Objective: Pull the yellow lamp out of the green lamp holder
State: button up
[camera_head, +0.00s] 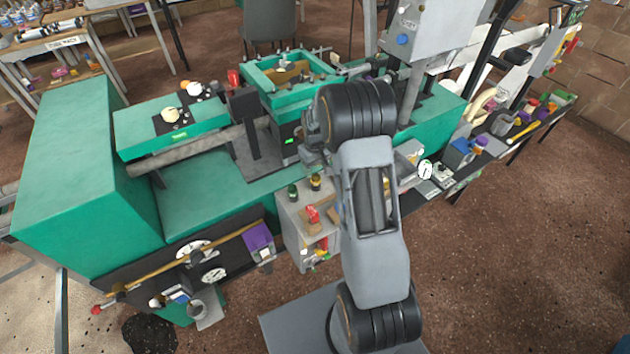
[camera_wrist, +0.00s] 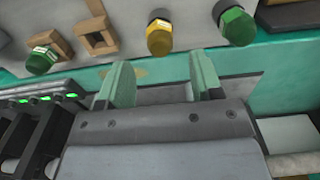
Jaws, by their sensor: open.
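The yellow lamp (camera_wrist: 160,42) is a faceted yellow cap on a grey panel in the wrist view. The lamp appears seated there. My gripper (camera_wrist: 161,62) is open, with its two green fingers apart and nothing between them. The fingertips are just below the lamp in the picture, one to each side; contact is not visible.
A green lamp (camera_wrist: 41,61) sits in a brown holder at left, beside an empty square wooden holder (camera_wrist: 97,38). Another green lamp (camera_wrist: 237,27) is close on the right. Black parts with green lights (camera_wrist: 45,99) lie at lower left. Green machine housing (camera_head: 85,170) fills the left.

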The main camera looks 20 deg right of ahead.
aim_at(316, 175)
jog(key=shift+f, duration=0.1)
jog(key=shift+f+b, duration=1.55)
jog(key=shift+f, duration=0.35)
grip_shut()
dwell(0.4)
